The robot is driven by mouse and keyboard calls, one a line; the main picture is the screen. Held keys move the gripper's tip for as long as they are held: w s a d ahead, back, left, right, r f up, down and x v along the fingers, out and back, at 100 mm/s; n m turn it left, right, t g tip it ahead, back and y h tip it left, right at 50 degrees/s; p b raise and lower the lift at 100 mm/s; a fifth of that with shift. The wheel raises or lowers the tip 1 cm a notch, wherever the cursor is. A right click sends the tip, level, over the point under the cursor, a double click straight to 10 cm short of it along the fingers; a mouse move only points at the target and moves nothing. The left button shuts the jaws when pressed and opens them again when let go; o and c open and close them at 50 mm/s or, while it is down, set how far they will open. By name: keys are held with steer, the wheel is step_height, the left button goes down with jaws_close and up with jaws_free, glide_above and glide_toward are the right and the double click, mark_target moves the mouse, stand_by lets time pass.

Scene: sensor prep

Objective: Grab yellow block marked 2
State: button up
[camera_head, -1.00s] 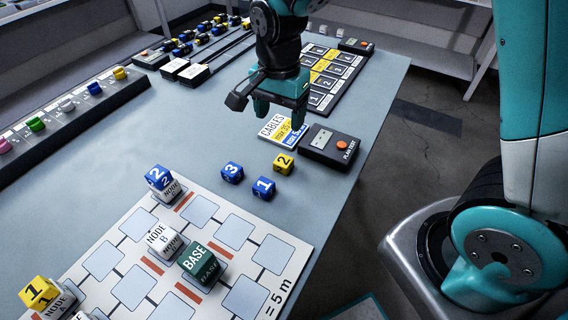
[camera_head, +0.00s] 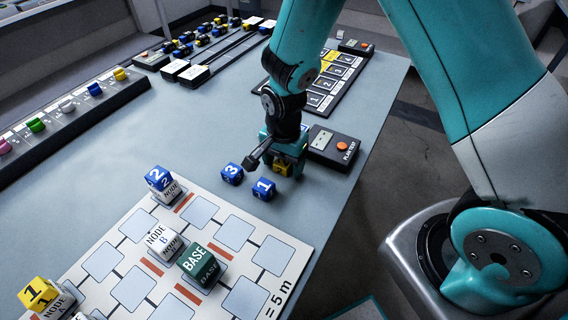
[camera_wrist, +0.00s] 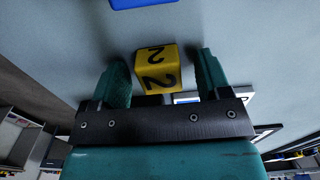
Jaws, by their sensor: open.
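The yellow block marked 2 (camera_wrist: 157,70) sits on the grey table between the two open fingers of my gripper (camera_wrist: 162,78) in the wrist view. Space shows on both sides of the block there. In the head view my gripper (camera_head: 284,160) is low over the table, and the yellow block (camera_head: 282,169) is partly hidden behind its fingers. A blue block marked 1 (camera_head: 264,188) and a blue block marked 3 (camera_head: 232,173) stand just left of my gripper.
A black device with an orange button (camera_head: 332,147) stands close to the right of my gripper. The white node board (camera_head: 200,212) with node blocks and a green BASE block (camera_head: 200,262) lies in front. The table's middle left is clear.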

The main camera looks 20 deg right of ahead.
steer(key=c, duration=1)
steer(key=shift+r, duration=0.15)
